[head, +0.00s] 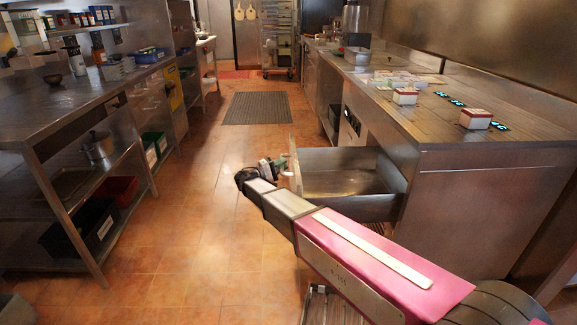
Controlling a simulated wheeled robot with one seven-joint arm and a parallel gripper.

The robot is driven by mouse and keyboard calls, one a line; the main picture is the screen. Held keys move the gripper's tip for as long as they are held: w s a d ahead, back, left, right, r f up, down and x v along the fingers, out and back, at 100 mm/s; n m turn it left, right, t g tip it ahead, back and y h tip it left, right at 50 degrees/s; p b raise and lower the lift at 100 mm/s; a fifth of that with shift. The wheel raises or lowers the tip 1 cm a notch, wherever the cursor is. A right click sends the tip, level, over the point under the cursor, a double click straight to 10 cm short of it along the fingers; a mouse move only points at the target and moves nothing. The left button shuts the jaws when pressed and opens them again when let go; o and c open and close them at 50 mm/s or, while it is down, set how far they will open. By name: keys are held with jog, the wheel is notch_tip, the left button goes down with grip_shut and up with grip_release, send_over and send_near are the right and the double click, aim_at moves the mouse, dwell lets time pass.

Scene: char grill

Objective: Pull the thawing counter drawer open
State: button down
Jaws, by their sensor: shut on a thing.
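The thawing counter (432,120) is the long steel counter on the right. Its drawer (345,208) is pulled out to the left over the floor, and its inside looks empty. The drawer front (295,168) is seen edge-on, so the handle cannot be made out. My gripper (281,165) is at the outer side of this front, shut on the drawer's handle side. The fingers are small and partly hidden by my arm's end.
Small red-and-white boxes (476,119) stand on the counter top. A steel shelf unit (70,115) with pots and bins lines the left side. A dark mat (257,108) lies farther back. The tiled floor (200,220) between is clear.

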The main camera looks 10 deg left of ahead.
dwell(0.3)
jog(key=c, duration=1.1)
grip_release()
jog(key=shift+o, duration=0.2)
jog(key=shift+s+a, duration=0.1)
jog(key=v, duration=1)
jog(key=shift+s+a, duration=0.15)
jog(key=shift+a, duration=0.1)
jog(key=shift+a+f, duration=0.1)
